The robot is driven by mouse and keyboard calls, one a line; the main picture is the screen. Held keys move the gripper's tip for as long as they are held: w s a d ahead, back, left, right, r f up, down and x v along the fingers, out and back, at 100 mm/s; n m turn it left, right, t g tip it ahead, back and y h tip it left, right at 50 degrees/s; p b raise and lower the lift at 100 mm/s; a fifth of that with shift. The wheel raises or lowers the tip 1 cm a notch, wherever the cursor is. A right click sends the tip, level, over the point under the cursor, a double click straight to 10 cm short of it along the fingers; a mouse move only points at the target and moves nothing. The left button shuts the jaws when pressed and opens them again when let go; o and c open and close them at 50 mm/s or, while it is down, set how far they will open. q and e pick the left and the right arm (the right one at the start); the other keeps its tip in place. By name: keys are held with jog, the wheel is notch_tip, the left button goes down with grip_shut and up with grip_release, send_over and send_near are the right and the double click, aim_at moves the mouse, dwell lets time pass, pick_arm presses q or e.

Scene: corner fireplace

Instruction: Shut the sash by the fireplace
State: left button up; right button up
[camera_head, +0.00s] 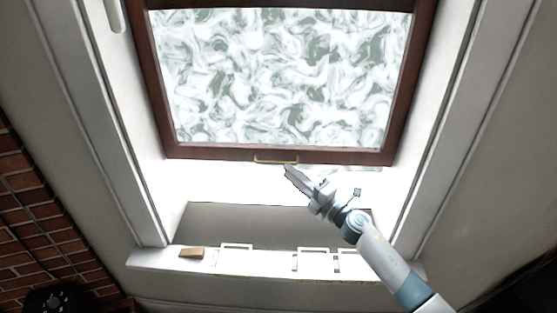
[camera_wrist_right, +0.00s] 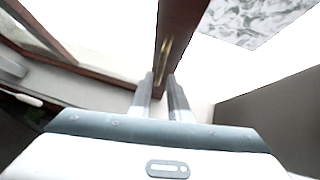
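The sash (camera_head: 290,154) is a dark brown frame around swirled, patterned glass. It stands open, its lower edge raised above the sill with a bright gap beneath. A thin brass-coloured handle (camera_head: 276,161) sits on its lower rail; it also shows in the right wrist view (camera_wrist_right: 164,56). My right gripper (camera_head: 288,170) is just below the handle. Contact cannot be told. My left gripper is not in view.
The white sill (camera_head: 270,267) carries a small brown block (camera_head: 191,253) and several pale bracket-like pieces (camera_head: 312,254). White window jambs flank the opening. A brick wall (camera_head: 25,215) is at the left, with a dark object (camera_head: 58,299) at the bottom left.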

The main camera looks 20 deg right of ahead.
aim_at(278, 163)
jog(key=shift+p+x, duration=0.45)
jog(key=shift+x, duration=2.75)
grip_shut()
